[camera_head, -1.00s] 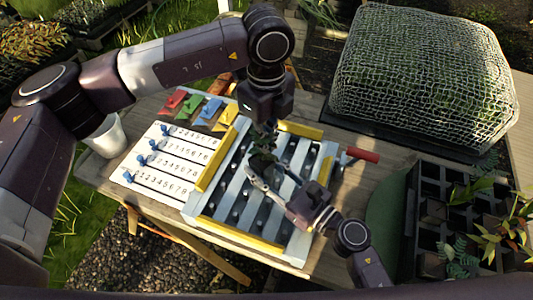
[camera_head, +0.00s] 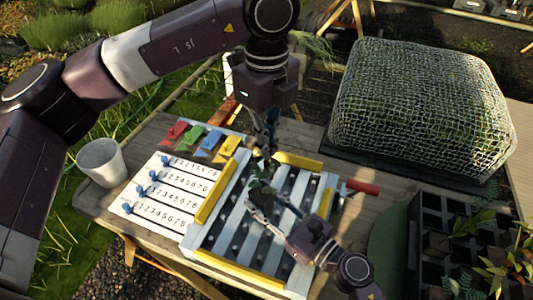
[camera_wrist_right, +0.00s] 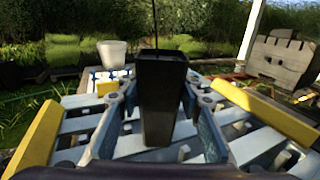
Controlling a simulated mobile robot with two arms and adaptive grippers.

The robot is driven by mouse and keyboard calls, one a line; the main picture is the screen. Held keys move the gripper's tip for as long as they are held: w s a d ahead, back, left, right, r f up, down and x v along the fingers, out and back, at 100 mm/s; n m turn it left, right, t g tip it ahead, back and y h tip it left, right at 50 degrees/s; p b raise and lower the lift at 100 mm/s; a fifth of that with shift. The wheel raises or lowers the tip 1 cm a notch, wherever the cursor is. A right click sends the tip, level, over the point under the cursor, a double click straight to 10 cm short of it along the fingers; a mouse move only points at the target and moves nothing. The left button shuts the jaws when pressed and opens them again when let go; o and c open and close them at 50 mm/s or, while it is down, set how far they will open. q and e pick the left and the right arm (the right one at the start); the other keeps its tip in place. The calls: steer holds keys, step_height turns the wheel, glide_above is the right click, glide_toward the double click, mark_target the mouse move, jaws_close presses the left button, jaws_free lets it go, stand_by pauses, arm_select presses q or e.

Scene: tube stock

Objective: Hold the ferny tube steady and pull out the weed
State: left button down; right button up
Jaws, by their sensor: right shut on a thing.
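A dark tube (camera_wrist_right: 162,105) stands upright between the fingers of my right gripper (camera_wrist_right: 158,95) in the right wrist view. A thin dark stem (camera_wrist_right: 154,25) rises from its top. In the head view, green leafy growth (camera_head: 261,172) shows above the slatted rack (camera_head: 283,228), beside my right gripper (camera_head: 262,203), which comes in from the lower right. My left gripper (camera_head: 267,135) points down just above this growth. Its fingertips are small and dark, so whether they are shut on a stem cannot be told. The weed cannot be told apart from the fern.
Numbered white strips with blue pegs (camera_head: 170,188) and coloured tags (camera_head: 212,141) lie left of the rack. A white cup (camera_head: 101,162) stands at the table's left edge. A netted mound (camera_head: 424,100) and a black cell tray (camera_head: 432,262) lie to the right.

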steer(key=o, duration=1.4)
steer(key=shift+c, duration=0.2)
steer(key=v, duration=1.2)
